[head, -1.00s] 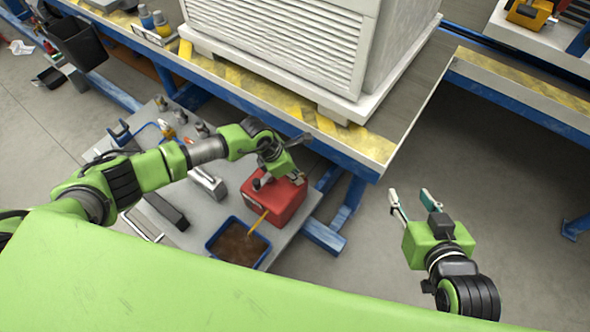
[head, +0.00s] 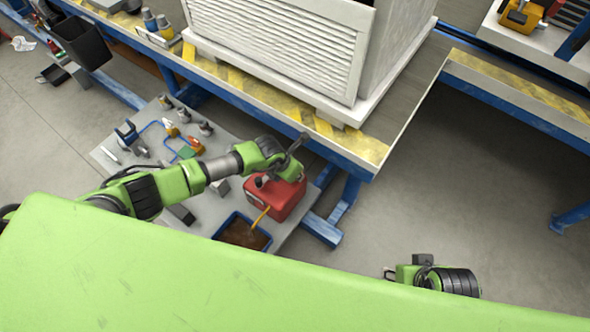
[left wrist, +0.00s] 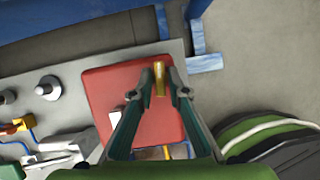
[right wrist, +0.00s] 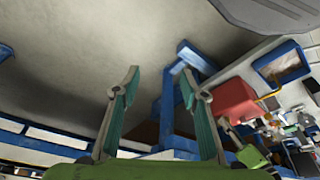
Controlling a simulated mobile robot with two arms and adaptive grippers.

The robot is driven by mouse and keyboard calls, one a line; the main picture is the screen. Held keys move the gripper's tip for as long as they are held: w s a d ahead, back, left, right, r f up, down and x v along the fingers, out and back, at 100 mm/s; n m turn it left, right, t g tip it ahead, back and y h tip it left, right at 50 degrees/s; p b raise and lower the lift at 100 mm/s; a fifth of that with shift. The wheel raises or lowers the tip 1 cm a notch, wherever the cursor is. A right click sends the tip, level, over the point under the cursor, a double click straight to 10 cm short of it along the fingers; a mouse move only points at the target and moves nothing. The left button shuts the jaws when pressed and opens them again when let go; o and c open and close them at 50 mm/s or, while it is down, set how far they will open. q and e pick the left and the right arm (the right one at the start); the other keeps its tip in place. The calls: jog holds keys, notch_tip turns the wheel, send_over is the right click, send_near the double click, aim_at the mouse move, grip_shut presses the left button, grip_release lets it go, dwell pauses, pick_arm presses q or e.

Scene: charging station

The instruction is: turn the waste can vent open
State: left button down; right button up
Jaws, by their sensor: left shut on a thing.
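The red waste can (head: 283,199) stands on the low grey shelf under the bench, and its top fills the middle of the left wrist view (left wrist: 100,88). The yellow vent piece (left wrist: 160,72) is at the far side of the can's top. My left gripper (left wrist: 161,84) is shut on the vent from above, one finger on each side. In the head view the left wrist covers part of the can's top. My right gripper (right wrist: 165,85) is open and empty, away from the can.
A blue tray (head: 222,226) with brown contents sits beside the can, with a yellow spout (head: 261,217) leaning towards it. Small tools lie on the shelf (head: 108,150). The bench edge (head: 350,160) and a blue leg (head: 345,205) are close by. The floor at right is clear.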

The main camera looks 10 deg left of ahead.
pick_arm(q)
jog(key=shift+n+y+p, duration=0.3)
jog(key=shift+n+p, duration=0.25)
jog(key=shift+n, duration=0.25)
pick_arm(e)
jog(key=shift+s+x, duration=0.2)
jog(key=shift+x, duration=0.65)
jog(key=shift+s+x, duration=0.15)
jog(key=shift+x, duration=0.7)
jog(key=shift+s+x, duration=0.2)
jog(key=shift+x, duration=0.65)
jog(key=shift+f, duration=0.15)
pick_arm(q)
jog(key=c, duration=2.1)
grip_release()
jog(key=shift+c, duration=0.2)
jog(key=v, duration=1.2)
jog(key=shift+s, duration=0.2)
jog(key=shift+f, duration=0.1)
